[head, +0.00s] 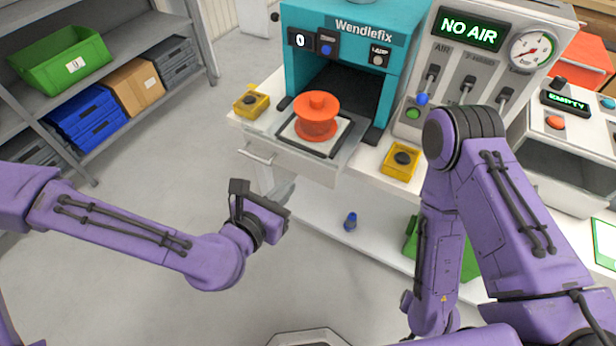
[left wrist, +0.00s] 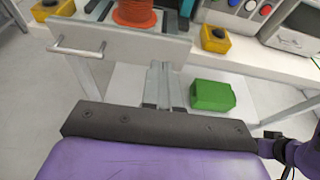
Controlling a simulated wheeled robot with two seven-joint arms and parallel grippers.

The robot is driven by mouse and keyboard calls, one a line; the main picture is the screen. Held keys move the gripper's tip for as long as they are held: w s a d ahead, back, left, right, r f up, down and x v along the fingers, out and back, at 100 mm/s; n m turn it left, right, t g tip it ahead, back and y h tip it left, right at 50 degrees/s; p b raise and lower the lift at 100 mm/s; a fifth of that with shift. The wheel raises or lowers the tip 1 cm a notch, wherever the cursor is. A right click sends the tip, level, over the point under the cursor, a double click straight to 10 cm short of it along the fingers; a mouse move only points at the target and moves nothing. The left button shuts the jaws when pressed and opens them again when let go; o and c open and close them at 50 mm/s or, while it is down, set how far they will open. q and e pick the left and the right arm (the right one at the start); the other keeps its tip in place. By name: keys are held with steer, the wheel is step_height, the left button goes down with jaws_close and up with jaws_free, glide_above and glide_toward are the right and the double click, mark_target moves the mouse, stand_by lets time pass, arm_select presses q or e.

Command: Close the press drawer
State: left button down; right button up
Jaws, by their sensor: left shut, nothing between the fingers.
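The press drawer (head: 300,158) is pulled out of the teal press (head: 400,25). It has a pale front with a bar handle (head: 256,155) near its left end. An orange reel (head: 316,118) sits on the drawer's dark-framed plate. In the left wrist view the drawer front (left wrist: 130,48) and handle (left wrist: 77,50) are at the upper left. My left gripper (head: 282,192) is shut and empty, in front of and below the drawer front, apart from the handle. Its fingers (left wrist: 164,85) are together in the left wrist view. My right arm shows, but I do not see its gripper.
Yellow button boxes (head: 250,103) (head: 401,162) flank the drawer on the bench. A grey panel (head: 470,60) reads "NO AIR". A blue-topped piece (head: 350,222) and a green bin (left wrist: 212,96) are on the lower shelf. A storage rack (head: 110,75) stands left; the floor between is clear.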

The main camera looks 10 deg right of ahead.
mark_target(315, 158)
arm_select(q)
steer(key=x, duration=0.2)
steer(key=b+x, duration=0.1)
steer(key=x, duration=0.2)
steer(key=r+x, duration=0.1)
steer(key=x, duration=0.2)
steer(key=shift+w+d+f, duration=0.1)
steer(key=shift+d, duration=0.35)
steer(key=shift+w+d, duration=0.2)
steer(key=shift+w, duration=0.15)
steer(key=shift+f, duration=0.1)
arm_select(e)
step_height(315, 158, down, 3)
arm_select(q)
steer(key=shift+w, duration=0.15)
